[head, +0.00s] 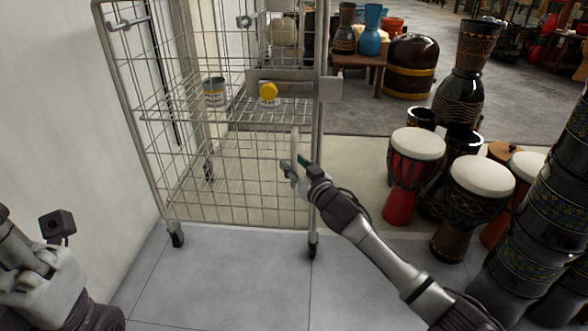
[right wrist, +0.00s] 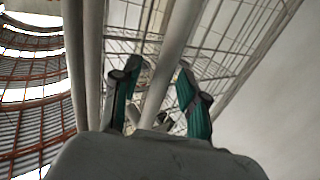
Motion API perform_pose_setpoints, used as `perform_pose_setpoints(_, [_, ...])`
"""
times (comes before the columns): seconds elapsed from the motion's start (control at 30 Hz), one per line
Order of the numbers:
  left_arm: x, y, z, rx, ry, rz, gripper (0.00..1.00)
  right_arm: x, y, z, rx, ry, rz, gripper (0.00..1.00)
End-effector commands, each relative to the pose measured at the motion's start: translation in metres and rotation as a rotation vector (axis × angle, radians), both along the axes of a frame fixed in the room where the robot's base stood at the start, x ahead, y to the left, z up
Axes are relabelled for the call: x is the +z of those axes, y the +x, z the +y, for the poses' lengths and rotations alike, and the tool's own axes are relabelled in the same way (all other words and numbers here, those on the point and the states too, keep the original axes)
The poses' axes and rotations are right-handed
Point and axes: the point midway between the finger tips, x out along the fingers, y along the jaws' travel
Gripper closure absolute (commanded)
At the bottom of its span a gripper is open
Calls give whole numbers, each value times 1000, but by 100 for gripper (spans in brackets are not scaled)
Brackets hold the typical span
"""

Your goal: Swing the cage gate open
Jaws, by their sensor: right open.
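The cage (head: 165,110) is a grey wire trolley on casters, beside the wall. Its wire front gate (head: 230,185) faces me and looks closed. My right gripper (head: 294,150) is open in front of the gate's lower right part, near the right upright. In the right wrist view, a grey bar (right wrist: 172,70) passes between the green-padded fingers (right wrist: 155,90); I cannot tell whether they touch it.
Goblet drums, such as a red one with a white head (head: 417,143) and a white-topped dark one (head: 482,176), stand right of my right arm. A tall stack of dark drums (head: 545,220) is nearer. The tiled floor (head: 220,290) before the cage is clear.

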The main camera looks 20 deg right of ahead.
Motion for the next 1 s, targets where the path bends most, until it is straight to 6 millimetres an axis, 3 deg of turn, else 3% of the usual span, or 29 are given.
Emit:
perform_pose_setpoints(0.33, [1,-1,0,1,0,-6,100,0,3,1,0,1,0,57])
perform_pose_setpoints(0.6, [1,-1,0,0,0,-6,100,0,3,1,0,0,0,100])
perform_pose_setpoints(1.0, [1,-1,0,0,0,-6,100,0,3,1,-3,2,0,100])
